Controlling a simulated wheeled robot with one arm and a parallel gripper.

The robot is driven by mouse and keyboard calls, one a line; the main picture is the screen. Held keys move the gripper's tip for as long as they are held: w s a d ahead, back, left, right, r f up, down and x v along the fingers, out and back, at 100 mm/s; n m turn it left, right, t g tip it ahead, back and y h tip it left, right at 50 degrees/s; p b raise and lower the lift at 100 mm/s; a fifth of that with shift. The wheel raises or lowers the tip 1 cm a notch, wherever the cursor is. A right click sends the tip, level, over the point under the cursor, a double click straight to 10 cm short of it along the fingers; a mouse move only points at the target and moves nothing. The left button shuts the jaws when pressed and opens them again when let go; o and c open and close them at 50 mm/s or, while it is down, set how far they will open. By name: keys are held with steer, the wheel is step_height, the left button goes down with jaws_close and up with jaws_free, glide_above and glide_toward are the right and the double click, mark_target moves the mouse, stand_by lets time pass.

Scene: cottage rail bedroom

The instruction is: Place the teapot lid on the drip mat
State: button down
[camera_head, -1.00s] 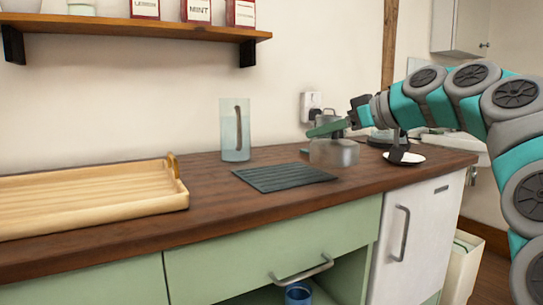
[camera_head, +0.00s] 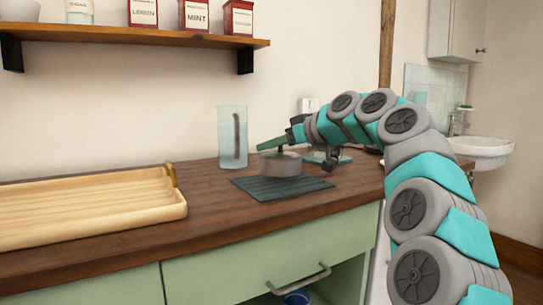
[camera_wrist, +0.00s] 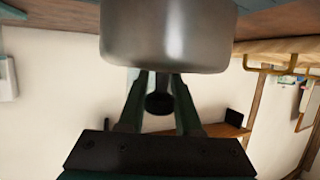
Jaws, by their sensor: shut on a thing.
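The teapot lid (camera_head: 277,165) is a grey metallic round piece with a dark knob. It hangs below my gripper (camera_head: 268,144), over the back part of the dark ribbed drip mat (camera_head: 270,193). I cannot tell whether its underside touches the mat. In the wrist view the lid (camera_wrist: 168,35) fills the top middle, and its black knob (camera_wrist: 160,103) sits between the two green fingers of my gripper (camera_wrist: 160,80). My gripper is shut on the knob.
A clear glass pitcher (camera_head: 232,140) stands close behind and left of the mat. A wooden tray (camera_head: 90,205) lies at the left of the counter (camera_head: 225,212). Items right of the lid are partly hidden by my arm. A shelf (camera_head: 120,34) hangs above.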

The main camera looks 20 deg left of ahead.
steer(key=shift+f, duration=1.15)
steer(key=shift+f, duration=0.1)
steer(key=c, duration=0.6)
jaws_free()
steer(key=v, duration=1.2)
steer(key=shift+b, duration=0.35)
